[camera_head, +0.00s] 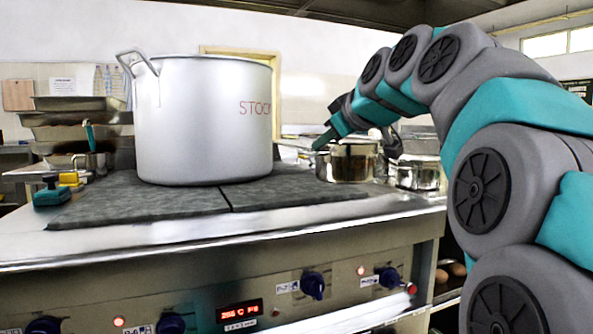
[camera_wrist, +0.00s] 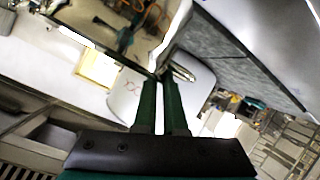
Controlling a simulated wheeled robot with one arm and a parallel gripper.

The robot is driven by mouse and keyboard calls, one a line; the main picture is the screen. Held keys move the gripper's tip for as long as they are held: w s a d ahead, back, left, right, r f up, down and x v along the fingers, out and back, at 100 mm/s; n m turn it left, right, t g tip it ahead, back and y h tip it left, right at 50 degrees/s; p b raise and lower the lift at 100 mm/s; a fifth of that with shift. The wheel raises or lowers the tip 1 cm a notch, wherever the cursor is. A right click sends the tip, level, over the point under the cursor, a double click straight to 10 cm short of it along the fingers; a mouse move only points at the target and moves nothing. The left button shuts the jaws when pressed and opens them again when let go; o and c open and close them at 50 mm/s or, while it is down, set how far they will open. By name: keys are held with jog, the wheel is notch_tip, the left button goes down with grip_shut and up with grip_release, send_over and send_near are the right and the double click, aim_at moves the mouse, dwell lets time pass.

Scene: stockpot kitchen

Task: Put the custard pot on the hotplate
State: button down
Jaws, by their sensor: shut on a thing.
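The custard pot appears to be the small shiny metal saucepan (camera_head: 347,162) right of the big stockpot in the head view; I see no label on it. My gripper (camera_head: 320,143) comes down at its left side, shut on what looks like its thin handle (camera_head: 292,146). In the wrist view, the green fingers of my gripper (camera_wrist: 160,82) are close together; what they grip is mostly hidden. The dark grey hotplate (camera_head: 295,190) lies left of the saucepan. Whether the saucepan rests on a surface or hangs just above it, I cannot tell.
A tall stockpot (camera_head: 205,120) with red lettering stands on the hotplate and fills much of it. Another metal pot (camera_head: 415,173) is at the right. Blue and yellow items (camera_head: 60,188) lie at the left edge. The hotplate's front right part is bare.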

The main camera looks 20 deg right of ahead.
jog(key=shift+w+d+f+p, duration=0.1)
jog(key=shift+w+d+f, duration=0.6)
jog(key=shift+w, duration=1.7)
jog(key=shift+w+d+f+p, duration=0.1)
jog(key=shift+w+d+f, duration=0.6)
jog(key=shift+w, duration=1.7)
jog(key=shift+w+d+f+p, duration=0.1)
jog(key=shift+w+d+f, duration=0.25)
jog(key=shift+w+f, duration=1.35)
jog(key=shift+w+r, duration=0.65)
jog(key=shift+w, duration=0.1)
jog(key=c, duration=1.5)
grip_release()
jog(key=shift+f, duration=0.1)
jog(key=o, duration=0.5)
jog(key=shift+r, duration=0.2)
jog(key=v, duration=1.2)
jog(key=shift+f, duration=0.1)
